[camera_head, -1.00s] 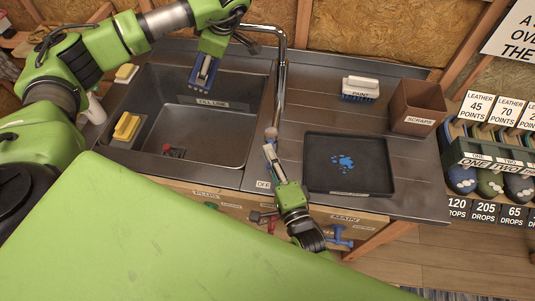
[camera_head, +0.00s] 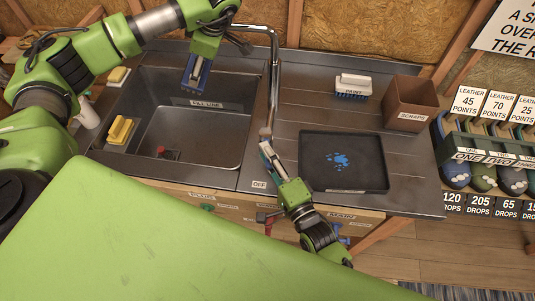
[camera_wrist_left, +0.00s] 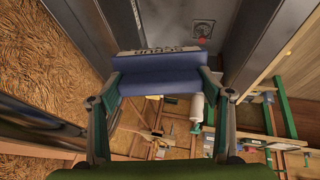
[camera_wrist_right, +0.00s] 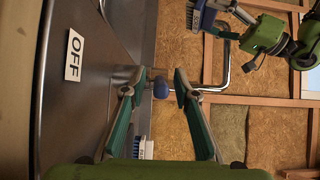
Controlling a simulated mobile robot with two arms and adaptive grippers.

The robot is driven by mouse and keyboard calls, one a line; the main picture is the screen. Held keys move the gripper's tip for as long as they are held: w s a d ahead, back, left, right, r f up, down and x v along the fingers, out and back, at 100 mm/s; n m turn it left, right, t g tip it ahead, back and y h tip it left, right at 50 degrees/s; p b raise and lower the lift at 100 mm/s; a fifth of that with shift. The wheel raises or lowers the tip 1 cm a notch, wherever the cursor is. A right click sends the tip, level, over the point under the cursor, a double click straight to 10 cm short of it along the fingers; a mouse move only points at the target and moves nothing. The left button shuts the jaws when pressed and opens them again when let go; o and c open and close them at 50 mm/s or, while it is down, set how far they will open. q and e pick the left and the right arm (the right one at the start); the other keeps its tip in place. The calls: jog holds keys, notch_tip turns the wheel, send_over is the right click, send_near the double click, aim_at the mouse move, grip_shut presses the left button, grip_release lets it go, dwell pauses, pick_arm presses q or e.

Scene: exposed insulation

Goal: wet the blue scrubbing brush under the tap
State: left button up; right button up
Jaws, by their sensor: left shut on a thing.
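The blue scrubbing brush (camera_head: 195,76) is held by my left gripper (camera_head: 199,60) over the back of the sink (camera_head: 155,80). In the left wrist view the blue brush (camera_wrist_left: 165,80) sits between both fingers. The tap (camera_head: 276,70) is a bent metal pipe to the right of the brush; no water shows. My right gripper (camera_head: 266,146) is at the sink's right edge, just in front of a rounded knob (camera_head: 265,131). In the right wrist view the blue knob (camera_wrist_right: 161,87) shows between the spread fingertips. I cannot tell whether they touch it.
A black tray (camera_head: 372,177) with blue splashes lies on the right counter, before a white PAINT brush (camera_head: 353,83) and a brown SCRAPS bin (camera_head: 408,105). An OFF label (camera_head: 259,184) is on the front edge.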

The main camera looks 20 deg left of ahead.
jog(key=v, duration=1.2)
dwell(0.5)
